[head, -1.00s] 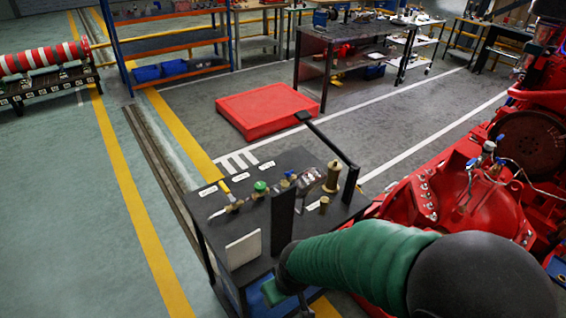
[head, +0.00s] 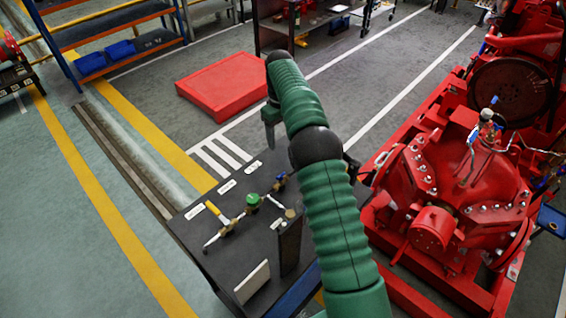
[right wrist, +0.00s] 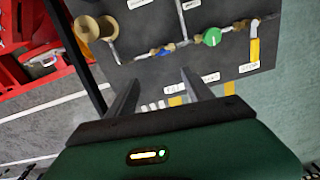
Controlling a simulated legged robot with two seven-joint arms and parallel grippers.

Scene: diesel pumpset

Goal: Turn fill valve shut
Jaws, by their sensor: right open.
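A dark bench panel (head: 225,250) carries brass pipework with small valves. A blue-handled valve (head: 280,180), a green round knob (head: 253,201) and a yellow lever (head: 213,208) stand in a row. The right wrist view shows the blue handle (right wrist: 166,48), green knob (right wrist: 211,37) and yellow lever (right wrist: 254,50). White labels (right wrist: 172,89) lie beside them; the one beside the blue valve seems to read FILL. My right gripper (right wrist: 160,77) is open and empty, apart from the valves; in the head view it (head: 269,135) hangs beyond the panel's far edge. My left gripper is not in view.
A red pump and engine (head: 450,190) fill the right side. A dark upright plate (head: 290,245) and a pale plate (head: 252,282) stand on the near part of the bench. A low red platform (head: 228,88) lies on the floor behind. Open floor lies left.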

